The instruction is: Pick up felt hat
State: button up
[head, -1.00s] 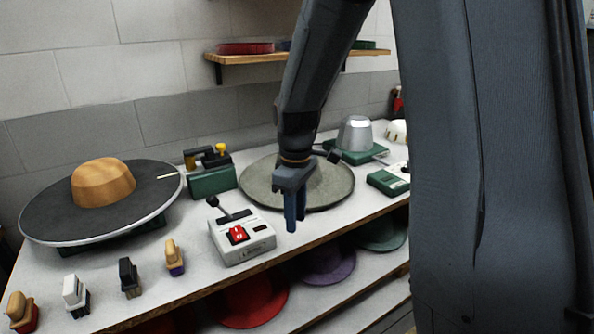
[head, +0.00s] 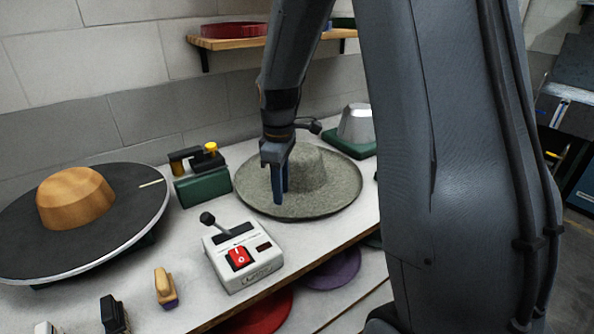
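The grey-green felt hat (head: 318,172) lies on the white bench, brim down and crown up, in the middle of the head view. My gripper (head: 279,196) points down in front of the left part of the hat. Its blue fingers overlap the left side of the crown and the brim in the picture. The fingers are seen nearly edge-on, so I cannot tell their gap or whether they touch the felt. The arm and fingers hide a strip of the hat.
A white control box (head: 243,262) with a lever and red switch stands front left of the hat. A green device (head: 203,187) is close on the left, a metal dome (head: 356,124) behind right. A dark turntable (head: 120,235) bears a wooden block (head: 75,197).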

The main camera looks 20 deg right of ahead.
aim_at(280, 211)
jog(key=shift+s+a+f+p, duration=0.15)
jog(key=shift+f+p, duration=0.4)
jog(key=shift+f, duration=1.05)
jog(key=shift+w+a+f+p, duration=0.1)
jog(key=shift+f+p, duration=0.4)
jog(key=shift+f, duration=1.1)
grip_shut()
